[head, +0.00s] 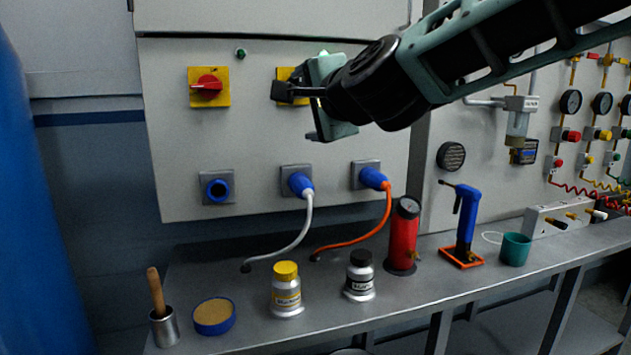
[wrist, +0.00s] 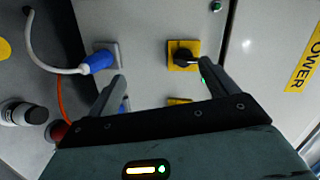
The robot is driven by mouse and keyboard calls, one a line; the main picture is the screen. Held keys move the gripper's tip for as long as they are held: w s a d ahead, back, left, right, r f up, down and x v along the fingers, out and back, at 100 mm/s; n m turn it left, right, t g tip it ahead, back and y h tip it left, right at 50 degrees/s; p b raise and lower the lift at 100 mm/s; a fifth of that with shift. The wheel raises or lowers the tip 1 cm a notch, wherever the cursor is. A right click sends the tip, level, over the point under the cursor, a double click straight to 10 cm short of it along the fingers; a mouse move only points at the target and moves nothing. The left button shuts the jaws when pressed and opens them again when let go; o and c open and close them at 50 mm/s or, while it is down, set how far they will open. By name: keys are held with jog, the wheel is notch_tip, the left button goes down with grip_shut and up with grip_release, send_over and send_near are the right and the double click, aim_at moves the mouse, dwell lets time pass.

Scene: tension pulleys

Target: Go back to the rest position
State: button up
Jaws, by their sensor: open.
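My gripper (head: 290,92) is raised in front of the grey cabinet (head: 160,120), near its upper middle. In the wrist view my gripper (wrist: 160,82) has its two fingers well apart, with nothing between them but the panel behind. A yellow switch plate with a dark knob (wrist: 183,54) shows beyond the right fingertip. In the head view a yellow plate (head: 283,74) is partly hidden behind my gripper. I cannot tell whether a finger touches the knob.
A red switch (head: 208,87) is at left. Blue plugs (head: 299,184) (head: 374,179) with cables sit below. The bench (head: 240,335) carries a yellow-capped bottle (head: 286,290), a black-capped bottle (head: 359,277), a red cylinder (head: 403,238), a blue tool (head: 467,215) and a green cup (head: 515,250).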

jog(key=s+d+f+n+g+p, duration=0.1)
jog(key=s+f+n+g+p, duration=0.2)
jog(key=s+f+n+g, duration=1.1)
jog(key=s+d+f+n+h, duration=0.1)
jog(key=s+d+f+h, duration=0.1)
jog(key=s, duration=0.4)
jog(key=s+d+f+n+h+p, duration=0.1)
jog(key=s+d+f+n+h, duration=0.1)
jog(key=s+d+f, duration=0.3)
jog(key=s+d+f+n+h+p, duration=0.1)
jog(key=s+d+f+h, duration=0.1)
jog(key=s+d+f, duration=0.2)
jog(key=s+d, duration=0.3)
jog(key=s, duration=0.1)
jog(key=shift+s+f+n+g, duration=0.2)
jog(key=shift+s+n+g, duration=0.1)
jog(key=shift+s+g, duration=0.1)
